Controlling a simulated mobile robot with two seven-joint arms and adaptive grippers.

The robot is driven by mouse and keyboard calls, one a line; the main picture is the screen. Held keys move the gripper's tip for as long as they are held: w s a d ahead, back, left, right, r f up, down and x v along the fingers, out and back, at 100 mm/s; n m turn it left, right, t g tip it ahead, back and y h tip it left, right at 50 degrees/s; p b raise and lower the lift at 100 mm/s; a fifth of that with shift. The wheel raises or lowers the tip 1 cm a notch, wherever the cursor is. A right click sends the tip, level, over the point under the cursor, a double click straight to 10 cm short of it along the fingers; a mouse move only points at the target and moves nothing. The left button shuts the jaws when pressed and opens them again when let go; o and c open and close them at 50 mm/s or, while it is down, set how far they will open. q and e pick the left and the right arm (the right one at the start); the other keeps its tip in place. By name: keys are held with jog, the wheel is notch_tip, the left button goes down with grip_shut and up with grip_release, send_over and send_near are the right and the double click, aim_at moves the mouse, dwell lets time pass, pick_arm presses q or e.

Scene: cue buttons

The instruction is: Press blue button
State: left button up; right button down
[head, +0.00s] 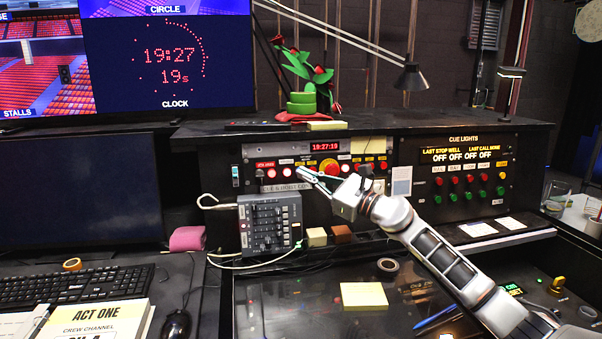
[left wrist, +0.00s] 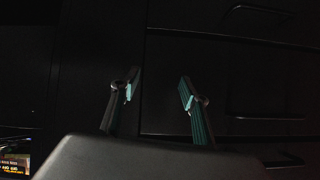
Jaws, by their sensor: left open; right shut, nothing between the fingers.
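The cue panel (head: 262,153) stands upright at the back of the desk, with a row of lit red and white buttons and a large red knob on yellow (head: 329,167). I cannot make out a blue button in the head view; part of the panel is hidden behind my right gripper and arm. My right gripper (head: 304,176) is shut and empty, its tips in front of the panel's lower middle; whether they touch it I cannot tell. My left gripper (left wrist: 157,88) shows only in the left wrist view, open and empty before a dark surface.
A grey control box (head: 270,222) with cables stands below the panel. A cue lights panel (head: 465,165) with red and green buttons is to the right. A keyboard (head: 75,284), mouse (head: 176,326) and yellow notepad (head: 363,296) lie on the desk.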

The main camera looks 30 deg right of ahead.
jog(key=shift+w+d+f+b, duration=0.1)
jog(key=shift+w+b, duration=0.3)
jog(key=shift+w+d+b, duration=0.1)
jog(key=shift+w+b, duration=0.25)
dwell(1.1)
dwell(0.3)
jog(key=shift+s+a+p, duration=0.2)
jog(key=shift+s+p, duration=0.45)
jog(key=shift+s, duration=0.15)
